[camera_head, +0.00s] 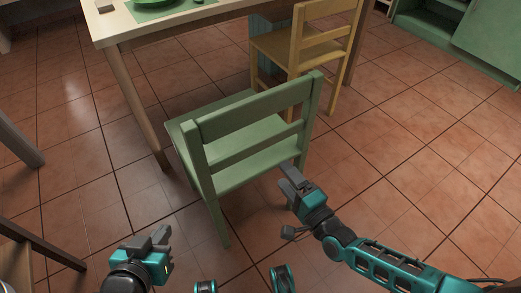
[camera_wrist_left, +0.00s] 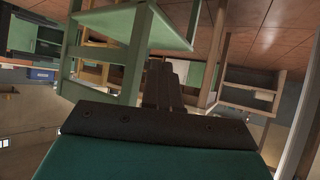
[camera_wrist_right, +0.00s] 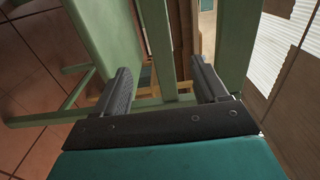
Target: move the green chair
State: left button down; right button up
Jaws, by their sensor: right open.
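The green chair (camera_head: 240,150) stands upright on the floor at the table's near side, its slatted back towards me. My right gripper (camera_head: 290,178) is open just right of the chair's back, low by its right side. In the right wrist view, green chair parts (camera_wrist_right: 157,45) show between and beyond the open fingers (camera_wrist_right: 163,82); I cannot tell whether they touch. My left gripper (camera_head: 158,238) is shut and empty, left of and nearer than the chair's left rear leg. In the left wrist view, its fingers (camera_wrist_left: 164,80) are together, with the green chair (camera_wrist_left: 140,30) beyond.
A wooden table (camera_head: 125,32) with a green plate (camera_head: 155,3) stands beyond the chair. A yellow chair (camera_head: 305,45) is close behind on the right. A green cabinet (camera_head: 480,35) is at the far right. Dark furniture legs stand at left. Tiled floor (camera_head: 420,140) is clear on the right.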

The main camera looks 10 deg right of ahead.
aim_at(261, 147)
jog(key=b+x, duration=0.1)
jog(key=x, duration=0.3)
jog(key=b+x, duration=0.2)
jog(key=x, duration=0.2)
jog(key=shift+w+a+f, duration=0.1)
jog(key=shift+w+f, duration=0.15)
jog(key=shift+w, duration=0.05)
jog(key=x, duration=0.4)
jog(key=shift+r, duration=0.2)
jog(key=shift+w+a, duration=0.2)
jog(key=shift+w, duration=0.35)
pick_arm(q)
jog(key=shift+w+d+f+h, duration=0.3)
jog(key=shift+d+f, duration=0.3)
pick_arm(e)
jog(key=c, duration=1.2)
grip_shut()
pick_arm(q)
jog(key=shift+s+a+f, duration=0.1)
jog(key=shift+s+f, duration=0.15)
jog(key=shift+w+r, duration=0.1)
jog(key=shift+w, duration=0.05)
